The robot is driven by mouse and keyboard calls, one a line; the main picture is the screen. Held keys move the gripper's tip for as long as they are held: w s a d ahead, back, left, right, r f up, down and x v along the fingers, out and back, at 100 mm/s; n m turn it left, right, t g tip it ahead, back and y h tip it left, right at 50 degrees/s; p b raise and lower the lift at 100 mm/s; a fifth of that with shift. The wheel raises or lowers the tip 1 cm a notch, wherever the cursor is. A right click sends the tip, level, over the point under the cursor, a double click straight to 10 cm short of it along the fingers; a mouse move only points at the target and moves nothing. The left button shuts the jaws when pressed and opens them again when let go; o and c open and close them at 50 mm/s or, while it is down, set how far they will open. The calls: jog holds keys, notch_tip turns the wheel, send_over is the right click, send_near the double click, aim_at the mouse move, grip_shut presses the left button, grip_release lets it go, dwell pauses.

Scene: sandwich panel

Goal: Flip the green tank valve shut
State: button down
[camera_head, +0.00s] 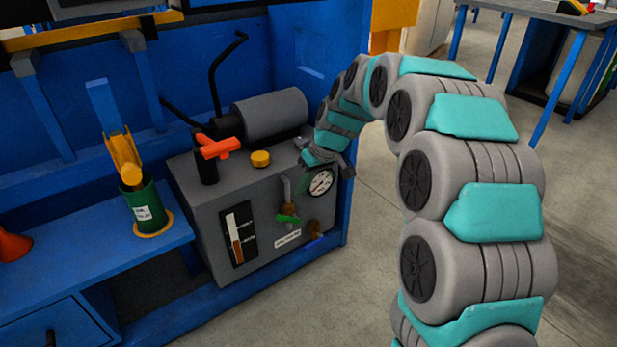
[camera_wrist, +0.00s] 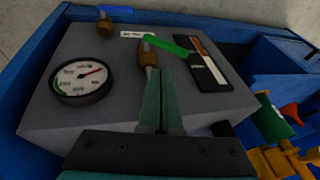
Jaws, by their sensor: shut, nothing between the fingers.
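The green valve handle (camera_head: 288,219) sits on the front face of the grey tank, on a brass fitting below a short pipe. In the wrist view the green lever (camera_wrist: 168,46) lies across the top of its brass body (camera_wrist: 146,54) and points right, slightly tilted. My gripper (camera_head: 302,184) is in front of the tank face, above the valve. In the wrist view its two green fingers (camera_wrist: 159,73) are together, with nothing between them. Their tips appear just short of the lever; I cannot tell whether they touch it.
A round gauge (camera_head: 321,182) is beside my gripper. A blue-handled valve (camera_head: 316,241) sits lower right of the green one. A level indicator (camera_head: 239,235) is to the left. An orange handle (camera_head: 217,147) and yellow cap (camera_head: 260,158) are on top.

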aim_at(287, 217)
jog(key=s+a+f, duration=0.1)
jog(key=a+f, duration=0.2)
jog(key=f, duration=0.2)
jog(key=shift+s+f+b, duration=0.15)
jog(key=shift+b, duration=0.25)
